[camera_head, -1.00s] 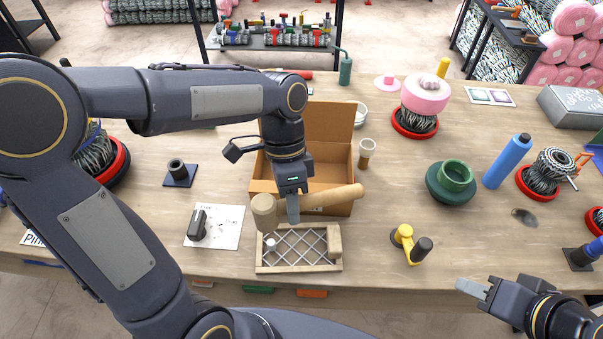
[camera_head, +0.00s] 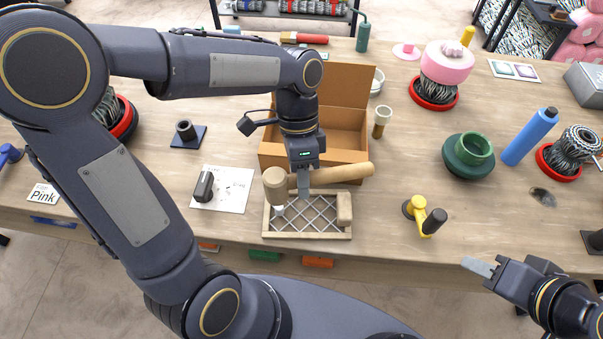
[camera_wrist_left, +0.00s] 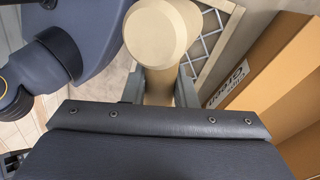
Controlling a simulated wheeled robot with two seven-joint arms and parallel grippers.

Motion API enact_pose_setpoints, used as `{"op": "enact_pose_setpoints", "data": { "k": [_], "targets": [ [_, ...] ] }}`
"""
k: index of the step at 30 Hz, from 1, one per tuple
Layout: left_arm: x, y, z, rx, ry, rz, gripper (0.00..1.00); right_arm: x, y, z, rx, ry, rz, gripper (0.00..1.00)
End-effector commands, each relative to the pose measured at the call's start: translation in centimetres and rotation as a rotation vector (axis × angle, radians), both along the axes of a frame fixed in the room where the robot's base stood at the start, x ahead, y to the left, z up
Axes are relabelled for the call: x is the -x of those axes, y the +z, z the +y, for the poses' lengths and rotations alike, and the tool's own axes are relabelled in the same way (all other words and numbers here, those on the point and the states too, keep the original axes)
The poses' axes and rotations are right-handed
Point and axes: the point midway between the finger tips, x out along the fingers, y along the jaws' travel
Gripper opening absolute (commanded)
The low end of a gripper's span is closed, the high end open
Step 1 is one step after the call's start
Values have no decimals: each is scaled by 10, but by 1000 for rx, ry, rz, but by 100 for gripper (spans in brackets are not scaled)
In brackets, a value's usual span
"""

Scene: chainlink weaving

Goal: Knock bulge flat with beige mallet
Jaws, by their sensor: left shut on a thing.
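The beige mallet (camera_head: 345,173) is held by its handle in my left gripper (camera_head: 304,190), which is shut on it. Its rounded head (camera_head: 274,184) is at the left end, over the upper left of the wooden frame. In the left wrist view the mallet head (camera_wrist_left: 160,32) fills the top middle. The wooden frame (camera_head: 310,235) lies on the table with a wire chainlink mesh (camera_head: 310,213) inside. A small pale piece below the mallet head is at the mesh's left side; whether it is the bulge I cannot tell. My right gripper (camera_head: 483,267) is empty at the lower right; its jaw gap is unclear.
An open cardboard box (camera_head: 346,128) stands just behind the frame. A yellow and black tool (camera_head: 424,215) lies to the right. A paper sheet (camera_head: 235,190) with a dark object lies to the left. The front edge of the table is close.

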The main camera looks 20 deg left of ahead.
Motion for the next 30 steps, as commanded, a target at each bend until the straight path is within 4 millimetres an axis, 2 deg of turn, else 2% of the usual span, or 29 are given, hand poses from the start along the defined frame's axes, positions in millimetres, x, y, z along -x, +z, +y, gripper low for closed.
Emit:
{"op": "enact_pose_setpoints", "data": {
  "k": [2,7,16,19,23,30],
  "targets": [
    [0,-14,0,0,0,0,0,0,-12,0,0,0,0,36],
    [0,-9,0,0,0,0,0,0,-4,0,0,0,0,36],
    [0,-12,0,0,0,0,0,0,-7,0,0,0,0,36],
    [0,-25,0,-1,1,2,0,0,-18,0,0,0,0,36],
    [1,-55,0,0,0,4,0,0,-40,0,0,0,0,36],
    [0,-36,0,0,1,0,0,0,-22,0,0,0,0,36]
  ]
}}
